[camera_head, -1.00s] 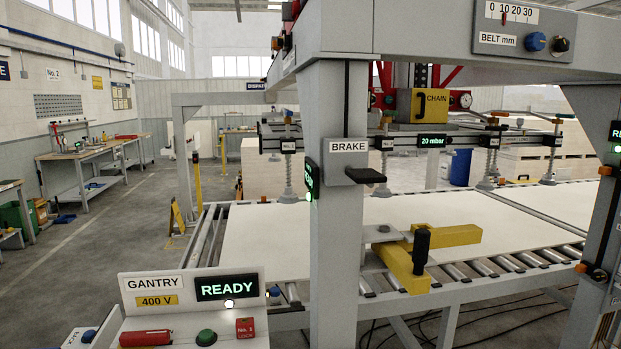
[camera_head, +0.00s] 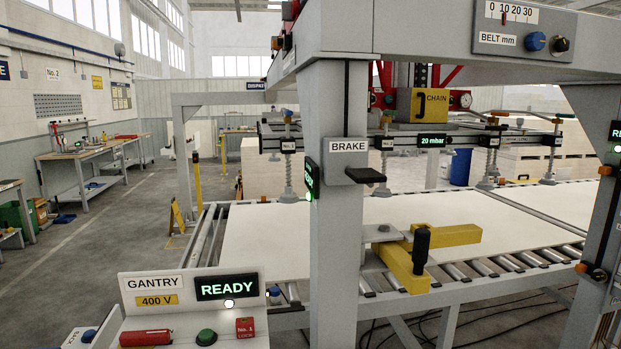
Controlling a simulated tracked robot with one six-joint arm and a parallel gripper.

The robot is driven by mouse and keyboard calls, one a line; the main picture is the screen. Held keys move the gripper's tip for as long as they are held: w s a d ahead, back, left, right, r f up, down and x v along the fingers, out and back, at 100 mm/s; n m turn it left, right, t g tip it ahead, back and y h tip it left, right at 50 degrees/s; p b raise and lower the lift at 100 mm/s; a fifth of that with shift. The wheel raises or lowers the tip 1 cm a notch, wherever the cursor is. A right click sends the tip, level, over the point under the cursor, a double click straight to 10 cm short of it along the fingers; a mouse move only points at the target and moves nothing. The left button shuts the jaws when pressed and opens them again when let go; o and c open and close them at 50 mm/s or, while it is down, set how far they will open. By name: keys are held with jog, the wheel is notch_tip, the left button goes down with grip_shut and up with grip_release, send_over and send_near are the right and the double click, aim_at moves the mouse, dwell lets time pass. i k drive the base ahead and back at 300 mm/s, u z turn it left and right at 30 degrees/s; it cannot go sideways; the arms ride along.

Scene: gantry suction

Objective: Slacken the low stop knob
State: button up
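No knob in view carries a readable label for the low stop. A black upright handle (camera_head: 421,246) stands on a yellow angled bracket (camera_head: 402,270), low beside the grey gantry post (camera_head: 336,230). An orange knob (camera_head: 597,275) sits low on the right post, and another orange knob (camera_head: 605,171) sits higher there. I cannot tell which of these, if any, is the low stop knob. My gripper and arm are not in view.
A console (camera_head: 190,310) marked GANTRY, showing READY, stands at the front left. A BRAKE box (camera_head: 349,160) with a black lever juts from the post. White boards (camera_head: 290,240) lie on the roller conveyor. A BELT panel (camera_head: 525,35) hangs top right. The left floor is open.

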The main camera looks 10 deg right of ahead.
aim_at(598, 277)
jog(key=z, duration=1.85)
